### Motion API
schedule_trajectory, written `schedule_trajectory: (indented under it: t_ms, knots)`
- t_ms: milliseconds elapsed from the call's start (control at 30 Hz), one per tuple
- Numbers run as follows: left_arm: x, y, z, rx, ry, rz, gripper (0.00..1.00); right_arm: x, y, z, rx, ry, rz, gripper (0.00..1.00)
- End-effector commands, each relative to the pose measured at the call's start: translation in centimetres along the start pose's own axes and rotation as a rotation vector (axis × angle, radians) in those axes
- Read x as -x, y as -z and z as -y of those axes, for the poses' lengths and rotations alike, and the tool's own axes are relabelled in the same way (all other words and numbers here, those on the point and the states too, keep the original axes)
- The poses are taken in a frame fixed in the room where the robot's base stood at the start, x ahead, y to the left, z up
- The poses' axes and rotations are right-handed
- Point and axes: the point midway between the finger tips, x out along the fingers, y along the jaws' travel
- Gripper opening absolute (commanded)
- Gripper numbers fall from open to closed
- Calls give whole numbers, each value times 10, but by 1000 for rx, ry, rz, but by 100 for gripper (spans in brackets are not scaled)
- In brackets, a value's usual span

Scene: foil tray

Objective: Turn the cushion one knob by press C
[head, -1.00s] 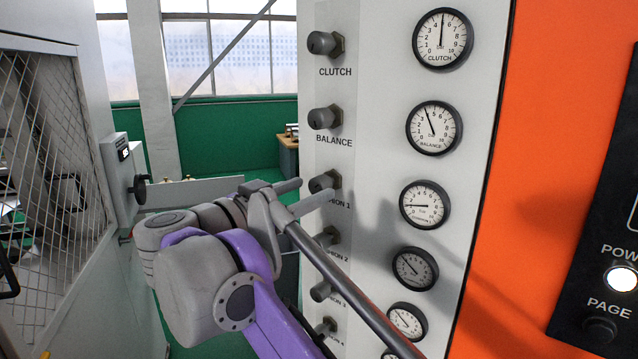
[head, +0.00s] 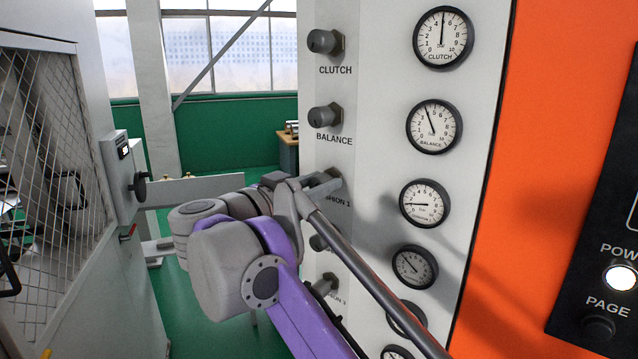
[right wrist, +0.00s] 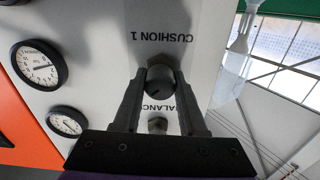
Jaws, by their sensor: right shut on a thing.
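The grey cushion one knob (right wrist: 160,80) sits under its upside-down CUSHION 1 label in the right wrist view. My right gripper (right wrist: 160,72) is shut on it, one finger on each side. In the head view my right gripper (head: 325,182) is at the panel, and its fingers mostly hide the knob. The cushion one gauge (head: 424,204) is to the right, its needle pointing left. It also shows in the right wrist view (right wrist: 38,65). My left gripper is not in view.
The white control panel (head: 375,140) carries the clutch knob (head: 323,42) and balance knob (head: 323,117) above, and more knobs below, close to my arm. An orange panel (head: 540,140) stands at right. A mesh-guarded machine (head: 120,190) stands at left.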

Motion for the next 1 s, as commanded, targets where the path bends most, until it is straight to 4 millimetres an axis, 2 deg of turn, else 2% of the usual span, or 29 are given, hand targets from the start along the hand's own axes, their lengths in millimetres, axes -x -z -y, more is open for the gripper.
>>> schedule_trajectory:
  t_ms: [467,667,1000]
  knots:
    - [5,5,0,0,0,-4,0,0,1,0,-68,-1,0,0]
    - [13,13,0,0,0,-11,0,0,2,0,-202,-1,0,0]
    - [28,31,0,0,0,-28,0,0,2,-1,-519,0,-1,0]
